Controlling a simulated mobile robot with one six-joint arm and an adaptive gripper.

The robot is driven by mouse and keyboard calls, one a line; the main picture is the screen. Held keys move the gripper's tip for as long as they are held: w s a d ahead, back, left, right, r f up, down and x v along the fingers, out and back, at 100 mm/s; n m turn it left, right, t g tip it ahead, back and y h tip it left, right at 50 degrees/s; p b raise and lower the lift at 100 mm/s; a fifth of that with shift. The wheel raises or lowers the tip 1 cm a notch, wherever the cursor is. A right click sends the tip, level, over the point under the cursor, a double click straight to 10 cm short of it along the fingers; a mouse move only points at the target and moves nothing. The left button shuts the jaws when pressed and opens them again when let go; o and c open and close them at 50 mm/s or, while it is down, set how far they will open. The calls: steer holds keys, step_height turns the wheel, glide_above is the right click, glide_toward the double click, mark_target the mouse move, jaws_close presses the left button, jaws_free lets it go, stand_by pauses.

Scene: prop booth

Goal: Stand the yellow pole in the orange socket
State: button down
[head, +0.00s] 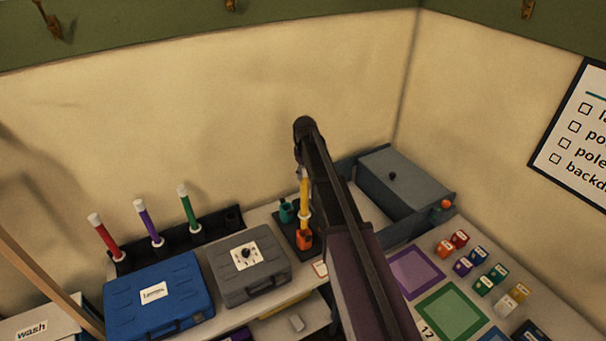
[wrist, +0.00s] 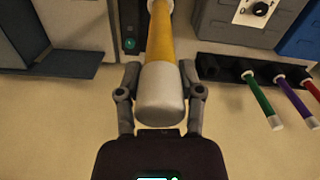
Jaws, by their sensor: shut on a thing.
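The yellow pole (head: 304,190) is close to upright in the head view, with a white band near its lower end. That end meets the orange socket (head: 304,240) in the picture; I cannot tell how deep it sits. In the wrist view the pole (wrist: 160,45) runs away from me, its white cap nearest. My gripper (wrist: 159,80) is shut on the pole near this capped top. In the head view my arm hides much of the gripper. The orange socket is hidden behind the pole in the wrist view.
A teal socket (head: 286,211) stands just left of the orange one. A grey case (head: 268,282) and blue case (head: 160,318) lie to the left. Red, purple and green poles stand in a dark rack (head: 212,229) behind. A grey box (head: 408,180) is to the right.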

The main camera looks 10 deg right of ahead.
mark_target(305, 193)
steer(key=shift+f+b, duration=0.6)
steer(key=shift+f, duration=0.5)
stand_by(0.6)
steer(key=shift+f+b, duration=3.8)
steer(key=shift+b, duration=0.3)
steer(key=shift+c, duration=0.8)
jaws_free()
steer(key=shift+r, duration=0.15)
